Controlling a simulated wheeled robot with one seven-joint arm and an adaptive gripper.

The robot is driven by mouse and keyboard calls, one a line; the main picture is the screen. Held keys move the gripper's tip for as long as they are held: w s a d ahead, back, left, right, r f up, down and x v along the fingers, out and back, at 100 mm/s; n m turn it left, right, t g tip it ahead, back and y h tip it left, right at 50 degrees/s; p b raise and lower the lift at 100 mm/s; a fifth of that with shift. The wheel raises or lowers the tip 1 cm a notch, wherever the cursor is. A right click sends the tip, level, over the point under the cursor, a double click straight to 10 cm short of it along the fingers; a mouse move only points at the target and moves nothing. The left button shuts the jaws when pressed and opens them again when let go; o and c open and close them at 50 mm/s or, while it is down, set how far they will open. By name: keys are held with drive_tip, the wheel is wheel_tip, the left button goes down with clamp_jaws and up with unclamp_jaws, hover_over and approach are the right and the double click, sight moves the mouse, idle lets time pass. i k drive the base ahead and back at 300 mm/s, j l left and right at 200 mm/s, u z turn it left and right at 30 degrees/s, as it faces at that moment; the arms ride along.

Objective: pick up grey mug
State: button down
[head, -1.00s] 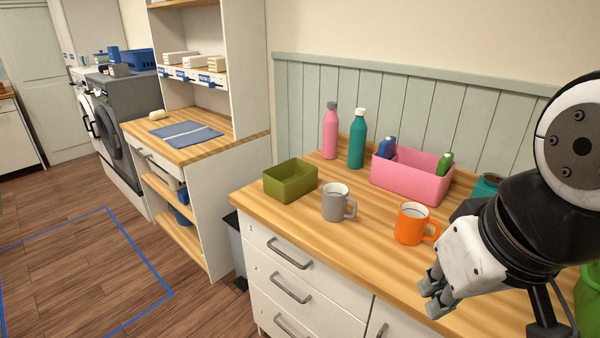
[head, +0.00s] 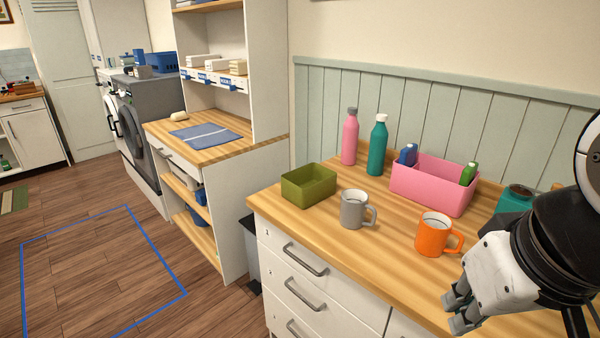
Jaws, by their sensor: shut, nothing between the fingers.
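The grey mug (head: 353,211) stands upright on the wooden counter (head: 310,226), near its front edge, with its handle to the right. My gripper (head: 456,312) is at the lower right, over the front part of the counter. It is shut and empty, apart from the grey mug and to the right of it. An orange mug (head: 431,236) stands upright between the grey mug and my gripper, with its handle to the right.
An olive-green box (head: 309,189) stands just left of the grey mug. Behind are a pink bottle (head: 350,138), a teal bottle (head: 377,147) and a pink bin (head: 427,193) holding small bottles. A teal container (head: 514,200) is partly hidden by my arm.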

sight(358, 211)
drive_tip(key=i+j+z, duration=0.15)
drive_tip(key=j+z, duration=0.3)
drive_tip(key=i+j+z, duration=0.1)
drive_tip(key=j+z, duration=0.75)
drive_tip(key=j, duration=0.25)
drive_tip(key=k+j+z, duration=0.1)
drive_tip(key=j+z, duration=0.35)
drive_tip(key=k+j+z, duration=0.2)
drive_tip(key=j+z, duration=0.25)
drive_tip(key=k+j+z, duration=0.25)
drive_tip(key=j+z, duration=0.2)
drive_tip(key=j, duration=0.15)
